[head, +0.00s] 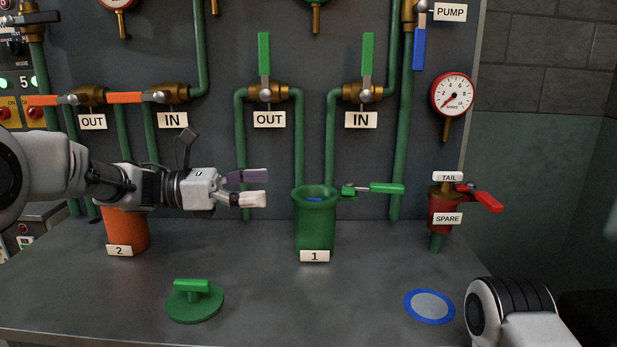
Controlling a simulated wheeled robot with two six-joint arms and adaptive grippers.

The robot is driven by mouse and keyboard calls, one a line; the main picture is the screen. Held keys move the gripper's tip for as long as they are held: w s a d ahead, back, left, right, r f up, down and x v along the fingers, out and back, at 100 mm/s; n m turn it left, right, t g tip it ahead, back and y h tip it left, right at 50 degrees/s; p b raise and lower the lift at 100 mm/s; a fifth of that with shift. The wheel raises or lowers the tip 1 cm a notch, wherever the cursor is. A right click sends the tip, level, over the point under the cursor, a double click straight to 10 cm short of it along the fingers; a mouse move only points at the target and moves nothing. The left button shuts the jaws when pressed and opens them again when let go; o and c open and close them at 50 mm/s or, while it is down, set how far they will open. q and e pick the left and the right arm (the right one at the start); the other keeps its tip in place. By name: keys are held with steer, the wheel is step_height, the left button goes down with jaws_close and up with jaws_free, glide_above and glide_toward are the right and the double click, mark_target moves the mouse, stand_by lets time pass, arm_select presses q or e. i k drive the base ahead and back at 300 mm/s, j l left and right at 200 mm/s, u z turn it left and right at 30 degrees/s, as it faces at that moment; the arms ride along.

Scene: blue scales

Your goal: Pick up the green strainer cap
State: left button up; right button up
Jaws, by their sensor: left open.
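The green strainer cap (195,302) lies on the grey bench at the front, left of centre. It is a round disc with a raised bar handle on top. My left gripper (266,189) is open and empty, above and behind the cap, pointing right toward the green strainer pot. The green pot (315,228) labelled 1 stands open at the centre, with something blue inside its mouth. Part of my right arm shows at the lower right; its gripper is not in view.
An orange pot (126,232) labelled 2 stands behind my left arm. A blue-rimmed disc (430,307) lies on the bench (365,285) at the right. A red fitting (444,210) labelled SPARE stands at the back right. Green pipes and valves line the back panel. The bench between cap and disc is clear.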

mark_target(192, 301)
steer(key=k, duration=1.05)
